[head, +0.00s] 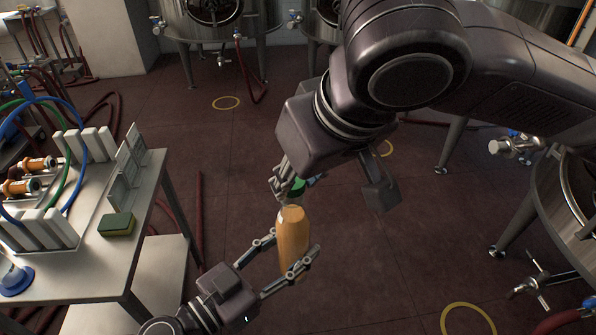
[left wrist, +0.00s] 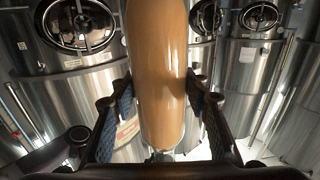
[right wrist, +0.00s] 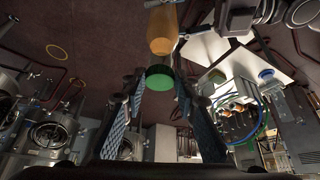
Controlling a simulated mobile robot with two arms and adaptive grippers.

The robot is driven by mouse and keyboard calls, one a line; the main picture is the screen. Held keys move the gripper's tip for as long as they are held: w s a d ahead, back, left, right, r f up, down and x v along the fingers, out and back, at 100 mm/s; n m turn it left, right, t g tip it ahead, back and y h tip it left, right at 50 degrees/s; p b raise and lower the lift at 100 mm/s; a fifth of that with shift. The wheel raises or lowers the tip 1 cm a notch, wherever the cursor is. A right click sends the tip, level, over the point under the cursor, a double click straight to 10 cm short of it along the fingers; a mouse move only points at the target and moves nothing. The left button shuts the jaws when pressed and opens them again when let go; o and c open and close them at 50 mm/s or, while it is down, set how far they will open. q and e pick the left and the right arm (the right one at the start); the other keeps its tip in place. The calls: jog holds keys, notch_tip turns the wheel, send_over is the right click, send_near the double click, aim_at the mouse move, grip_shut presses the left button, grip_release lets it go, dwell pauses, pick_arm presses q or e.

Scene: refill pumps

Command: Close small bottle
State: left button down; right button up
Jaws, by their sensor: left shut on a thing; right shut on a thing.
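The small bottle (head: 292,238), filled with orange-brown liquid, stands roughly upright in the air in the head view. My left gripper (head: 290,252) is shut around its body from below. The bottle fills the middle of the left wrist view (left wrist: 158,75), between the two fingers. My right gripper (head: 296,184) is above the bottle, shut on a green cap (head: 298,188). In the right wrist view the cap (right wrist: 159,77) sits between the fingertips, in line with the bottle (right wrist: 162,32).
A metal table (head: 100,265) on the left bears a yellow-green sponge (head: 117,224), white racks, hoses and orange-filled parts. Steel tanks (head: 215,20) stand at the back and another (head: 570,200) at the right. The dark red floor around the bottle is open, with hoses lying on it.

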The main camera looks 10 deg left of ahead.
jog(key=shift+f, duration=0.5)
dwell(0.5)
jog(key=m+h, duration=0.1)
jog(key=m, duration=0.1)
jog(key=a+m+h, duration=0.1)
jog(key=m, duration=0.1)
jog(key=shift+s+m+t, duration=0.2)
jog(key=shift+m+t, duration=0.2)
jog(key=m+h, duration=0.1)
jog(key=m, duration=0.1)
jog(key=m+h, duration=0.1)
jog(key=m, duration=0.1)
jog(key=shift+a, duration=0.4)
jog(key=shift+a+m+h, duration=0.1)
jog(key=shift+m+h, duration=0.6)
jog(key=shift+m, duration=0.3)
jog(key=m+h, duration=0.1)
jog(key=m, duration=0.1)
jog(key=m+g, duration=0.1)
jog(key=m, duration=0.1)
jog(key=m+g+h, duration=0.1)
jog(key=m, duration=0.1)
jog(key=shift+w+a+h, duration=0.3)
jog(key=shift+w+a, duration=0.05)
jog(key=m+g, duration=0.1)
jog(key=m, duration=0.3)
jog(key=w+m+g+h, duration=0.1)
jog(key=m, duration=0.1)
jog(key=shift+a+g, duration=0.15)
jog(key=shift+g, duration=0.15)
